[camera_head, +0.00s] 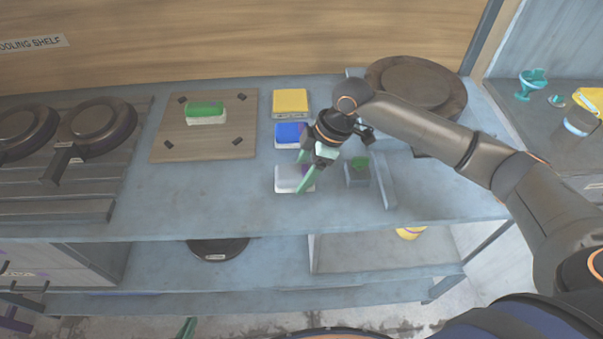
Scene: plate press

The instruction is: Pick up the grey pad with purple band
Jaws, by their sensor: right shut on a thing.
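The grey pad with purple band (287,180) lies at the front of a short column of pads on the blue-grey counter. Its purple part shows only in a small patch beside the fingers. My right gripper (306,171) reaches down from the right, with green fingers shut on this pad at its right end. The pad appears to be at counter level; I cannot tell whether it is clear of the surface. Of my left gripper (187,328), only a green fingertip shows at the bottom edge, so its opening cannot be seen.
Behind the pad are a blue-topped pad (287,133) and a yellow pad (290,102). A green-topped pad (206,112) sits on a wooden board (170,145). A grey block with a green top (357,173) stands close on the right. The counter front is clear.

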